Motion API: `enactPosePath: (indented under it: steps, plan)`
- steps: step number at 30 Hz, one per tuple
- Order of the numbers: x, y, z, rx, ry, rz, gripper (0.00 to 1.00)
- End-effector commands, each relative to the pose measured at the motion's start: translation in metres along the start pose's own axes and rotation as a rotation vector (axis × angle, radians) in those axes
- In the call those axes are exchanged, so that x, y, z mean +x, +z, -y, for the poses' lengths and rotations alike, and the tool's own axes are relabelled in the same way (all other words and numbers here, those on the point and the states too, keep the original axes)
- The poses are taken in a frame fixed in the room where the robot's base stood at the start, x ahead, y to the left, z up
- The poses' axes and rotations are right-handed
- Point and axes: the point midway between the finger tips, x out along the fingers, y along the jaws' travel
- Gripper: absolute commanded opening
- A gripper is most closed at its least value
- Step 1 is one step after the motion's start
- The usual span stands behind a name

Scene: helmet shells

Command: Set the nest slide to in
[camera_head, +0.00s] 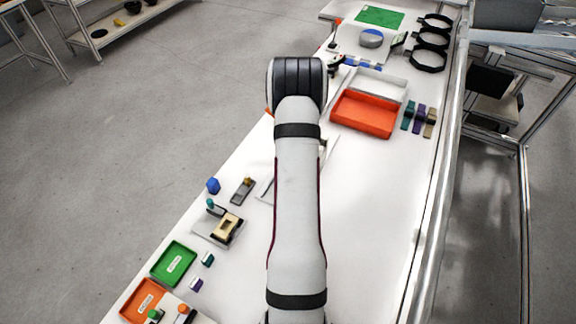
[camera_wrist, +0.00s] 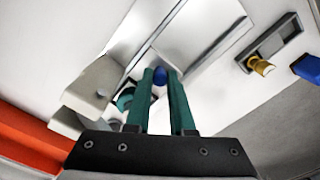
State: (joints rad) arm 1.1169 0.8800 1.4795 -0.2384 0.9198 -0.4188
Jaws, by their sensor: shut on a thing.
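The knob sits beside a pale plate with a raised edge (camera_wrist: 205,35), which seems to be part of the nest slide's fixture. Whether the slide is in or out cannot be told. A dark green round part (camera_wrist: 125,98) lies just left of the fingers, partly hidden by a pale block (camera_wrist: 92,88).
A grey holder with a brass knob (camera_wrist: 262,66) and a blue piece (camera_wrist: 307,68) stand to the right in the wrist view. An orange tray (camera_head: 363,114) lies beyond the fixture in the head view. The table right of my arm (camera_head: 375,210) is clear.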

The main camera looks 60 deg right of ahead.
Motion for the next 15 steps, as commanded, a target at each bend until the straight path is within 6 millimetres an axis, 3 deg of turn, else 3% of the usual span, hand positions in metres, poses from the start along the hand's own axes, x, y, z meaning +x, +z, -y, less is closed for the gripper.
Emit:
enactPosePath:
  steps: [5, 6, 10, 11, 15]
  plan:
    - [-0.0015, -0.0034, -0.0028, -0.004, 0.007, -0.013, 0.00]
    - [-0.0015, -0.0035, -0.0030, -0.004, 0.007, -0.014, 0.23]
    - [-0.0013, -0.0030, -0.0029, -0.004, 0.007, -0.012, 0.46]
    - [-0.0012, -0.0028, -0.0027, -0.004, 0.007, -0.012, 0.51]
    - [-0.0010, -0.0021, -0.0023, -0.003, 0.006, -0.009, 0.51]
